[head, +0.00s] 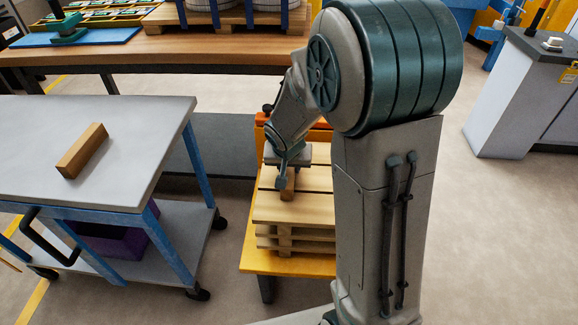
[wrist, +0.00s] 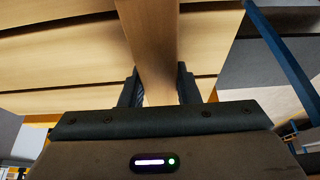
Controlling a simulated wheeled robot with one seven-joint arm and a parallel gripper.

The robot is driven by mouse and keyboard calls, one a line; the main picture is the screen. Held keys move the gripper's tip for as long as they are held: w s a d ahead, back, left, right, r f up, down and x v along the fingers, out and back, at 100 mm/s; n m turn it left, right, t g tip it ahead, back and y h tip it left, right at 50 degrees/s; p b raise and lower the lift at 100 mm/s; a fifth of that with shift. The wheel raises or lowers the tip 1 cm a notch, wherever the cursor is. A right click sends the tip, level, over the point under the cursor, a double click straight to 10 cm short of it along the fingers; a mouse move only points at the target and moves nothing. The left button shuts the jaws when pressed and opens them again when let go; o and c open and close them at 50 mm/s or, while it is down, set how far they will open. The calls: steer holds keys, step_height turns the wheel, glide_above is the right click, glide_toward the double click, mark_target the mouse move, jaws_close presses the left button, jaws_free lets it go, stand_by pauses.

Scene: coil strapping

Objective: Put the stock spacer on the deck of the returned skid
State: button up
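A wooden spacer (head: 288,182) is between the fingers of my gripper (head: 287,165), over the deck of the wooden skid (head: 290,208). In the wrist view the spacer (wrist: 148,45) runs between both fingertips of my gripper (wrist: 160,88), which appear closed against its sides. Its lower end is at or just above the slatted deck; I cannot tell whether it touches. The skid sits on a yellow stand (head: 262,262). A second wooden block (head: 81,150) lies on the grey-topped cart at the left.
The grey-topped cart (head: 125,112) with blue legs stands left of the skid, with a purple bin (head: 110,240) below. A wooden workbench (head: 200,50) bearing a loaded pallet is behind. A grey cabinet (head: 520,95) stands at the right. The floor between is clear.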

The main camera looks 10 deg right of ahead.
steer(key=o, duration=0.4)
steer(key=shift+r, duration=0.1)
steer(key=shift+r+p, duration=0.3)
steer(key=shift+p, duration=0.1)
steer(key=p+v, duration=0.3)
steer(key=v, duration=0.8)
steer(key=s+n+g, duration=0.1)
steer(key=s, duration=0.4)
steer(key=s+d+r+n+y, duration=0.1)
steer(key=s, duration=0.5)
steer(key=s+d+r+n+g, duration=0.1)
steer(key=s, duration=0.5)
steer(key=shift+d+r+n+g, duration=0.15)
steer(key=shift+n+g, duration=0.15)
